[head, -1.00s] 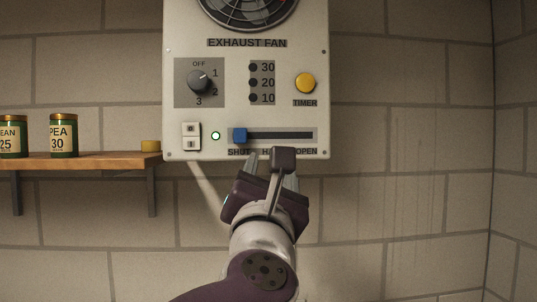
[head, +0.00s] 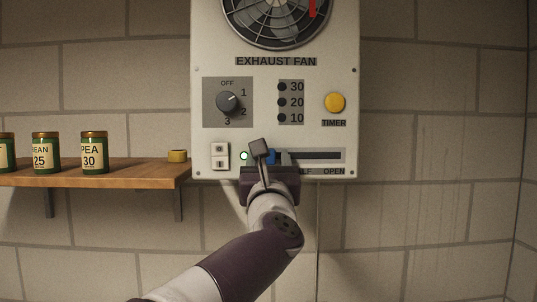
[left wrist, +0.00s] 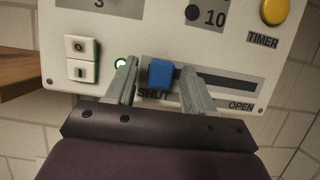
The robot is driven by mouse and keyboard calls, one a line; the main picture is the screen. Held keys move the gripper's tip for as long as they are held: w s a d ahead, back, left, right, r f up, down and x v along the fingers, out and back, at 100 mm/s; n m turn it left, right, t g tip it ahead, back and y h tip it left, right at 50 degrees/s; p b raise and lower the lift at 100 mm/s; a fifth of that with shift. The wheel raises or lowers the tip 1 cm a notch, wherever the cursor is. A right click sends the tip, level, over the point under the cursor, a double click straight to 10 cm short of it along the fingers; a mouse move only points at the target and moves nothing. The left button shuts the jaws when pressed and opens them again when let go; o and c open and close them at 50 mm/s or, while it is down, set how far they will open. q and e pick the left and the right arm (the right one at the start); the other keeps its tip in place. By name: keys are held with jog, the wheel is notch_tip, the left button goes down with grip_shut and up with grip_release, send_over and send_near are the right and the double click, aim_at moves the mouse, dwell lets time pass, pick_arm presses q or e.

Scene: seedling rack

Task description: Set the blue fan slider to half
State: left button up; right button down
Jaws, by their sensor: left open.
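The blue fan slider (left wrist: 160,74) sits at the left, SHUT end of its dark horizontal slot (left wrist: 226,83) on the white exhaust fan panel (head: 275,134). In the head view the slider (head: 271,156) is partly hidden by my gripper. My left gripper (left wrist: 160,86) is open, with one grey finger on each side of the slider. My left gripper is also in the head view (head: 268,165), low in front of the panel. My right gripper is not in view.
Above the slot are a rotary knob (head: 228,102), indicator dots and a yellow timer button (head: 335,103). A white rocker switch (head: 220,156) and a lit green lamp (head: 244,156) are left of the slider. A wooden shelf (head: 130,173) with seed tins (head: 95,153) is at left.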

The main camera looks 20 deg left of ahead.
aim_at(302, 150)
pick_arm(q)
jog(key=shift+d, duration=0.1)
jog(key=shift+c, duration=1.2)
grip_shut()
jog(key=d, duration=0.2)
jog(key=w+d, duration=0.1)
jog(key=d, duration=0.3)
jog(key=shift+w+d, duration=0.25)
jog(key=shift+w, duration=0.1)
jog(key=shift+a, duration=0.15)
jog(key=shift+o, duration=1.2)
grip_release()
